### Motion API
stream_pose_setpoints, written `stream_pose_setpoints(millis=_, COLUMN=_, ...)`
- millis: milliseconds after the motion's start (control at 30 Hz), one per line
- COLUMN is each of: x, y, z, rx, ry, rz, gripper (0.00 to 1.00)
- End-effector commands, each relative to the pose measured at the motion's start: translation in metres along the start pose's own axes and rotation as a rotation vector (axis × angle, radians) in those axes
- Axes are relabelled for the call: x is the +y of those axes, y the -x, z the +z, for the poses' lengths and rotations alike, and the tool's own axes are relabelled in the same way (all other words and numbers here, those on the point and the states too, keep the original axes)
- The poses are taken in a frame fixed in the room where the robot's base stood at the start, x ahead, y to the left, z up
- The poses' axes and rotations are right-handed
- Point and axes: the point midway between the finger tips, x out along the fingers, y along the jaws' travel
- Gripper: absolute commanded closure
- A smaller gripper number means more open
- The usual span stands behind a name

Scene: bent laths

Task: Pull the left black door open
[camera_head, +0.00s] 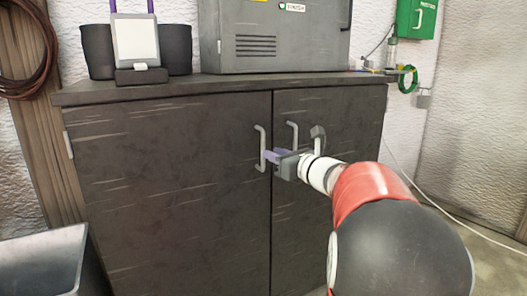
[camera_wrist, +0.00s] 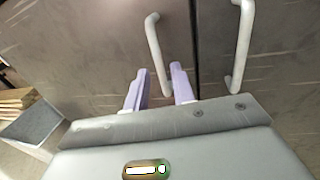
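The left black door (camera_head: 165,190) is shut, flush with the cabinet front. Its pale curved handle (camera_head: 258,140) stands upright near the door seam. My gripper (camera_head: 270,157) is at the lower part of this handle. In the wrist view, the two purple fingers of my gripper (camera_wrist: 160,80) are apart, and the lower part of the left handle (camera_wrist: 154,42) shows between them. I see no clear contact of both fingers with it. The right door (camera_head: 325,205) is also shut, and its handle (camera_head: 292,133) stands just right of the seam.
A grey metal box (camera_head: 275,40) and a tablet on a stand (camera_head: 136,42) sit on the cabinet top (camera_head: 205,84). A green box (camera_head: 416,18) hangs on the wall.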

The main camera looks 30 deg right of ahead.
Motion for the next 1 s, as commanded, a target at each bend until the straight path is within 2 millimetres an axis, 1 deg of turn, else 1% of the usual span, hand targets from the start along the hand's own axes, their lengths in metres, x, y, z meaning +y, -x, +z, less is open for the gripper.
stream_pose_setpoints(millis=33, x=0.001, y=-0.010, z=0.000, rx=0.001, ry=0.000, rz=0.004, gripper=0.75)
stream_pose_setpoints(millis=100, x=0.001, y=-0.021, z=0.000, rx=0.002, ry=0.000, rz=0.003, gripper=0.75)
stream_pose_setpoints(millis=200, x=0.001, y=-0.036, z=0.000, rx=0.001, ry=0.001, rz=0.003, gripper=0.75)
stream_pose_setpoints(millis=300, x=0.001, y=-0.046, z=0.000, rx=0.002, ry=0.003, rz=0.003, gripper=0.75)
stream_pose_setpoints(millis=433, x=0.001, y=-0.053, z=-0.001, rx=0.003, ry=0.003, rz=0.002, gripper=0.75)
stream_pose_setpoints(millis=667, x=0.002, y=-0.054, z=0.000, rx=0.002, ry=0.004, rz=0.002, gripper=0.75)
stream_pose_setpoints(millis=733, x=0.002, y=-0.054, z=0.000, rx=0.002, ry=0.004, rz=0.002, gripper=0.82)
stream_pose_setpoints(millis=867, x=0.002, y=-0.054, z=0.000, rx=0.002, ry=0.004, rz=0.002, gripper=0.99)
stream_pose_setpoints(millis=1000, x=0.002, y=-0.054, z=0.000, rx=0.002, ry=0.004, rz=0.002, gripper=1.00)
